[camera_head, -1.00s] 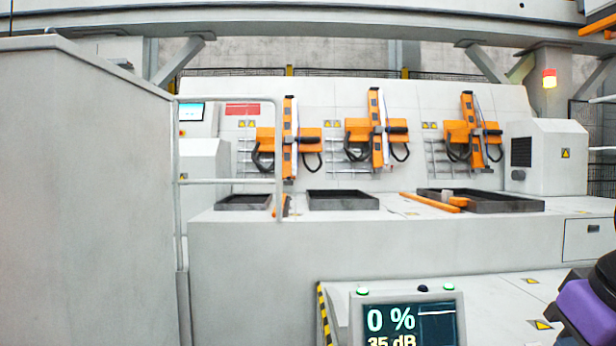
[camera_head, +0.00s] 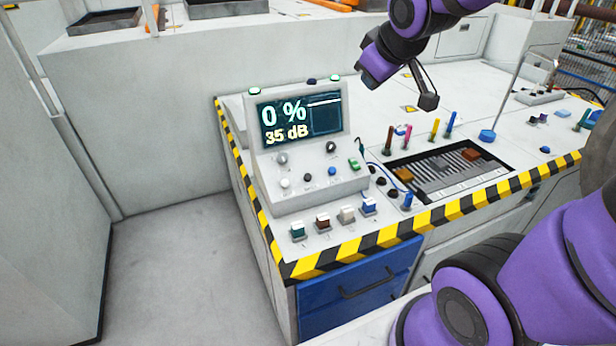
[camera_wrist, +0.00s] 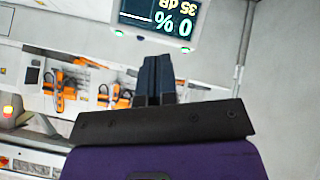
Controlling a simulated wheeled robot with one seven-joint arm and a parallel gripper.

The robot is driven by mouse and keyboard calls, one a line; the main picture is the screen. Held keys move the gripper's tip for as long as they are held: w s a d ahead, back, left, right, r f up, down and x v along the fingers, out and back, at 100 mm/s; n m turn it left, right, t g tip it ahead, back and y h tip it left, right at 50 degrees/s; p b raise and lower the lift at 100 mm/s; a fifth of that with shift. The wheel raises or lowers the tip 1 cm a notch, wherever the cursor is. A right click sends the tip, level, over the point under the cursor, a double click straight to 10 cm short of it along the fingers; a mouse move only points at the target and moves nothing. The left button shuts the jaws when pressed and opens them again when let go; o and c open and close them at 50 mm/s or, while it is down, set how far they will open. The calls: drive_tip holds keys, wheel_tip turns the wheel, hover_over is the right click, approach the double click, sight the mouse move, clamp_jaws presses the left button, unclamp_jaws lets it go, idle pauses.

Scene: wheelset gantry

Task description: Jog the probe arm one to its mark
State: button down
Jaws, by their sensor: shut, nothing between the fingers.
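The console display (camera_head: 300,117) reads 0 % and 35 dB. It also shows upside down in the wrist view (camera_wrist: 160,18). Below the screen are knobs (camera_head: 330,147), small buttons and a green switch (camera_head: 354,163). A row of coloured square-topped controls (camera_head: 346,214) stands on the front ledge. My gripper (camera_wrist: 157,60) is shut and empty, with the display beyond its tips in the wrist view. Orange probe units (camera_wrist: 62,92) show small in the wrist view. I cannot tell which is probe arm one, nor see its mark.
Coloured upright handles (camera_head: 434,128) and a recessed panel with sliders (camera_head: 448,170) lie right of the display. A blue mushroom-shaped button (camera_head: 487,135) is farther right. Yellow-black striping (camera_head: 440,214) edges the bench, above a blue drawer (camera_head: 358,290). Clear floor (camera_head: 190,270) lies left.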

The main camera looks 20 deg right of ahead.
drive_tip(key=w+d+f+n+t, duration=0.1)
drive_tip(key=w+f+n, duration=0.4)
drive_tip(key=w, duration=0.4)
drive_tip(key=n+t+y, duration=0.2)
drive_tip(key=n+y, duration=0.3)
drive_tip(key=n, duration=0.1)
hover_over(308, 178)
drive_tip(key=s+d, duration=0.2)
drive_tip(key=s, duration=0.3)
wheel_tip(308, 178, down, 15)
wheel_tip(308, 178, down, 9)
drive_tip(key=a+n+y, duration=0.2)
drive_tip(key=n+y, duration=0.1)
drive_tip(key=shift+s, duration=0.3)
drive_tip(key=shift+w+f, duration=0.6)
drive_tip(key=shift+f, duration=0.75)
drive_tip(key=shift+w+f, duration=0.65)
drive_tip(key=shift+f, duration=0.7)
drive_tip(key=shift+w+f, duration=0.6)
drive_tip(key=shift+f, duration=0.75)
